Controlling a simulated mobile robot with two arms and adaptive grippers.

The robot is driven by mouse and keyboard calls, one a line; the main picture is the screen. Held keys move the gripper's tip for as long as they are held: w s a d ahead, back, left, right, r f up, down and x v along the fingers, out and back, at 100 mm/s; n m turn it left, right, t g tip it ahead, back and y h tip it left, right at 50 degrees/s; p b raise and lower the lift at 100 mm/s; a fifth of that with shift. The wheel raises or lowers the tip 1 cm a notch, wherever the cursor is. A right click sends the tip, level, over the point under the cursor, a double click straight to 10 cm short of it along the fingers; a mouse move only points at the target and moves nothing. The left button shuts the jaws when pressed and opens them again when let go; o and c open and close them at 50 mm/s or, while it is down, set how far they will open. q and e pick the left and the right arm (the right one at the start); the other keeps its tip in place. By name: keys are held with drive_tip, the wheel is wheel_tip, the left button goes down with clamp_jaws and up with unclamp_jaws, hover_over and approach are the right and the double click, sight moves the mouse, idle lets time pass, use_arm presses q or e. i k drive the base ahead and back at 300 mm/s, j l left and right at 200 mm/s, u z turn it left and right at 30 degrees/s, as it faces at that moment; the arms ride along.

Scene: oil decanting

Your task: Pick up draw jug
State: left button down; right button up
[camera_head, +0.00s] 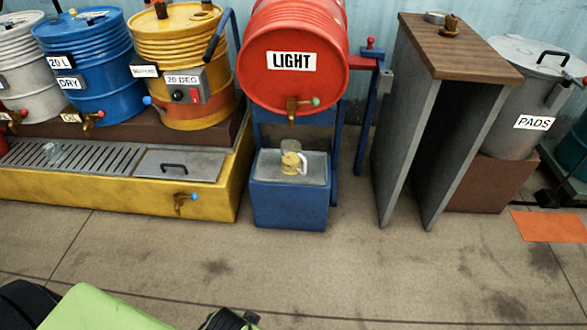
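A small jug (291,160) with a pale yellow body and a white handle on its right stands upright on the grey top of a blue stand (290,205). It is below the brass tap (293,110) of the red drum (295,87) marked LIGHT, with a gap between them. A clear glass-like vessel (52,152) sits on the grating at the left; its shape is hard to make out. No gripper fingers show. Only green and black parts of mine appear at the bottom edge, far from the jug.
A yellow spill tray (120,197) with a grating lies left of the stand, under several drums. A tall wood-topped table (458,48) stands to the right, beside a grey bin (525,85) marked PADS. The floor in front is clear.

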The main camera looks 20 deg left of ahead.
sight(291, 149)
drive_tip(key=i+l+u, duration=0.25)
drive_tip(key=i+l, duration=0.2)
drive_tip(key=i+l+u, duration=0.2)
drive_tip(key=i+l, duration=0.35)
drive_tip(key=i+l+u, duration=0.25)
drive_tip(key=i+l, duration=0.2)
drive_tip(key=l, duration=0.2)
